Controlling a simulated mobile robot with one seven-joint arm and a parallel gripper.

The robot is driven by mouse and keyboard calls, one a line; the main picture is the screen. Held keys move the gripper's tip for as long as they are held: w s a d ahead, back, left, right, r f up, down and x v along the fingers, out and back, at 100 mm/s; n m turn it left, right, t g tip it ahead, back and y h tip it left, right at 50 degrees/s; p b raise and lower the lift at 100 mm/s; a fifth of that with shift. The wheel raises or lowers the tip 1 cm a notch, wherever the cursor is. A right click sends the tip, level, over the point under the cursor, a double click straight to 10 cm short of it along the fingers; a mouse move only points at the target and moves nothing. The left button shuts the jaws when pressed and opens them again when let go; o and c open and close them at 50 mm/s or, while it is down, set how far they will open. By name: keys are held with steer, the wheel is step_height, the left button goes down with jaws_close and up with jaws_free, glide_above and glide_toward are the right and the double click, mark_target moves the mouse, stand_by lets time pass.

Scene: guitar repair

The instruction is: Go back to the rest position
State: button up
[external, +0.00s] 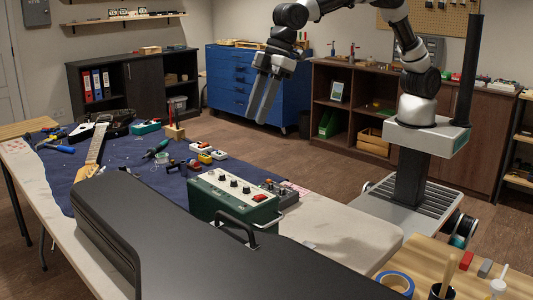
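My gripper (262,98) hangs in the air at the end of my raised, arched arm in the external view. It points down and is above the far side of the workbench, in front of the blue drawer cabinet. Its two long grey fingers show close together from this angle, and I cannot tell how wide the gap is. I see no object between them. My base stands on the floor to the right, beyond the bench.
The workbench (335,228) carries a guitar (92,150), a green amplifier box (232,200), small pedals (205,157) and a large black case (150,225). The blue drawer cabinet (228,88) and wooden shelves (318,100) stand behind. Open floor lies between bench and cabinets.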

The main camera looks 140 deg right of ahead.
steer(key=s+a+r+n+p, duration=0.1)
steer(key=s+a+r+p, duration=0.2)
steer(key=s+a+r, duration=0.35)
steer(key=s+a+r+p, duration=0.2)
steer(key=s+a+r, duration=0.2)
steer(key=s+r, duration=0.5)
steer(key=s+a+n+p, duration=0.1)
steer(key=s+a, duration=0.3)
steer(key=s, duration=0.7)
steer(key=s+a+t+y+p, duration=0.1)
steer(key=s+a+p, duration=0.3)
steer(key=s, duration=0.7)
steer(key=shift+s+r+n, duration=0.15)
steer(key=shift+r+n, duration=0.1)
steer(key=shift+n, duration=0.15)
